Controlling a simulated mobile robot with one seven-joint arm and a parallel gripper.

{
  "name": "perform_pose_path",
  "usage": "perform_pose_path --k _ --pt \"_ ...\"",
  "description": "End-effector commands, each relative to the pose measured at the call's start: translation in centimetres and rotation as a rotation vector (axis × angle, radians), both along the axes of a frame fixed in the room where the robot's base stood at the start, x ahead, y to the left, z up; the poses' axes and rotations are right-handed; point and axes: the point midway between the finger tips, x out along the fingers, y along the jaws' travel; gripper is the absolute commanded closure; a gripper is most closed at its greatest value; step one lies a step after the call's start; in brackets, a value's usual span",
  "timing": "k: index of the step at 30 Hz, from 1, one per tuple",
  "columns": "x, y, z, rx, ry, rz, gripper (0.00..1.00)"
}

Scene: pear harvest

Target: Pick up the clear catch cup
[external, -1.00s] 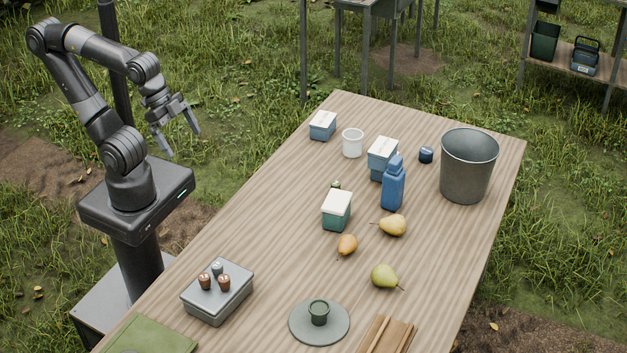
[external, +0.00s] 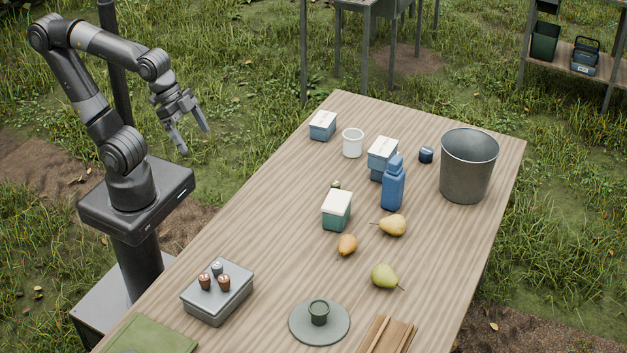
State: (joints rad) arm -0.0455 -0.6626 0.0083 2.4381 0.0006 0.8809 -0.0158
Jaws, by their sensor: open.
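The catch cup (external: 353,144) looks whitish and translucent. It stands upright near the far left edge of the wooden table (external: 270,215), between a small blue box with a pale lid (external: 322,126) and a larger blue box with a pale lid (external: 382,159). My gripper (external: 195,145) is open and empty, fingers pointing down. It is in the air off the table's left side, well to the left of the cup and apart from it.
A teal box (external: 336,211), several fruits and a lidded grey box (external: 217,293) sit nearer. The table's left edge beside the cup is clear.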

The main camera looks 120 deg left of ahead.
Motion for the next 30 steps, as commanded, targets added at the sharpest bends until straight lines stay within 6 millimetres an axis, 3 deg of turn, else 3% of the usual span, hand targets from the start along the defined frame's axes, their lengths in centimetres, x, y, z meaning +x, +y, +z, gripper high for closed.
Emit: perform_pose_path --k 7,14,21,30 --pt "7.4 5.5 1.2 -0.027 0.021 0.177 0.14" --pt "13.6 12.6 0.5 -0.045 0.035 0.344 0.14" --pt "18.8 21.6 -2.2 -0.055 0.048 0.517 0.14" --pt "22.2 34.6 -8.2 -0.057 0.065 0.729 0.14"
